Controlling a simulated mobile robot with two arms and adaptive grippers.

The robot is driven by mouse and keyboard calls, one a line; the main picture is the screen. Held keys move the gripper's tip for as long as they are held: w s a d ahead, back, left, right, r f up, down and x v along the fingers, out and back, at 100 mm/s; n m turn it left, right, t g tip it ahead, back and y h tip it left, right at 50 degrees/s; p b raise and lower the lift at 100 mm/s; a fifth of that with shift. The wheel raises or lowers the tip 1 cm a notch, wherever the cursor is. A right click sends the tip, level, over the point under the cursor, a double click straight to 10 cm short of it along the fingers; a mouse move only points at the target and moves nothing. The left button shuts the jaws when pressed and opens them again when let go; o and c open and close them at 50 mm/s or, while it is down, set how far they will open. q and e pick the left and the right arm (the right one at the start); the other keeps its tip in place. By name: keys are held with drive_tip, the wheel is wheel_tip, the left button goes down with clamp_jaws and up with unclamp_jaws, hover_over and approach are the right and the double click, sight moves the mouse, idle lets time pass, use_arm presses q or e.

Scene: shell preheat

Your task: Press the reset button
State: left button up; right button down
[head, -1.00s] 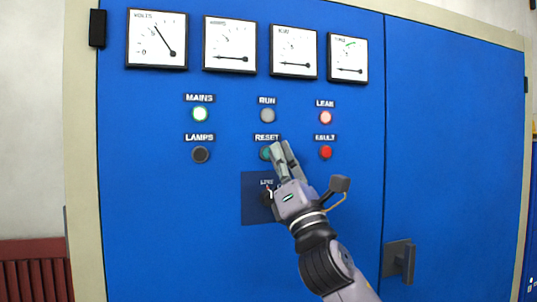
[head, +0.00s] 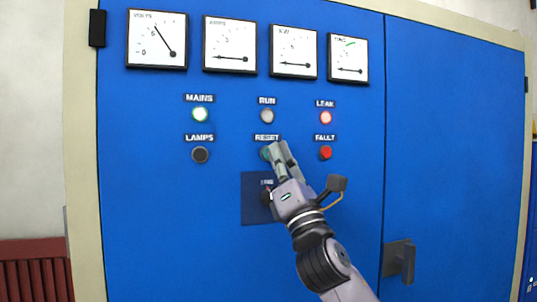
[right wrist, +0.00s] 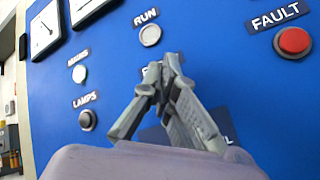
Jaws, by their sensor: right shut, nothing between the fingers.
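The green reset button (head: 265,153) sits under the RESET label (head: 267,138) on the blue cabinet front. My right gripper (head: 277,147) is shut and empty, its fingertips at the button's right side and partly covering it. I cannot tell from the head view whether the tips touch it. In the right wrist view the shut fingers (right wrist: 165,68) hide the reset button and most of its label. My left gripper is not in view.
A dark plate (head: 254,212) with a switch lies below, partly behind my gripper. A door handle (head: 399,259) projects at lower right.

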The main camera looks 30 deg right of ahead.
drive_tip(key=shift+w+d, duration=0.1)
drive_tip(key=shift+w, duration=0.35)
idle(0.5)
drive_tip(key=shift+s, duration=0.2)
drive_tip(key=shift+s+a, duration=0.2)
drive_tip(key=shift+s, duration=0.45)
drive_tip(key=s, duration=0.2)
drive_tip(key=s+a, duration=0.1)
drive_tip(key=s, duration=0.1)
drive_tip(key=shift+s+a, duration=0.1)
drive_tip(key=shift+s, duration=0.3)
drive_tip(key=shift+f, duration=0.1)
idle(0.6)
